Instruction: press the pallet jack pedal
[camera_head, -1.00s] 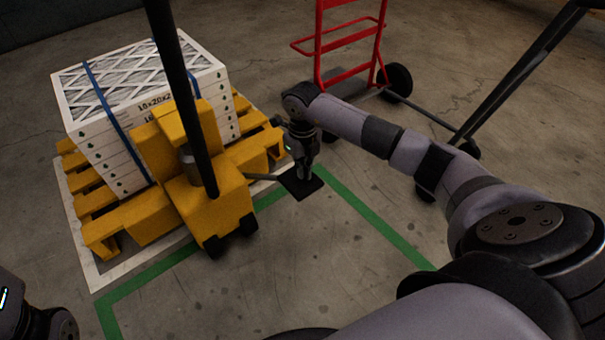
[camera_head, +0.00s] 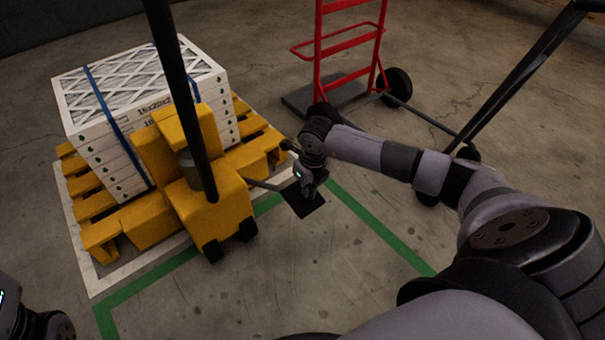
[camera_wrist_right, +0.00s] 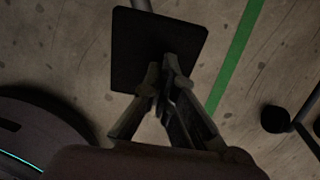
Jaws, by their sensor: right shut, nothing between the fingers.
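The yellow pallet jack (camera_head: 215,203) stands at the left in the head view, its dark handle rising past the top edge. Its black pedal plate (camera_head: 306,204) sticks out to the right on a thin bar. The pedal (camera_wrist_right: 140,50) also fills the upper middle of the right wrist view. My right gripper (camera_head: 305,193) points down over the pedal, shut and empty. In the right wrist view its fingertips (camera_wrist_right: 163,68) overlap the pedal's lower part; I cannot tell whether they touch it. At the lower left edge only a dark part of my left arm shows, not its gripper.
Boxed filters (camera_head: 135,95) with blue straps sit on a yellow pallet (camera_head: 88,203) behind the jack. A red hand truck (camera_head: 350,40) stands at the back, right of the pallet. Green floor tape (camera_head: 385,233) runs past the pedal. Open concrete floor lies in front.

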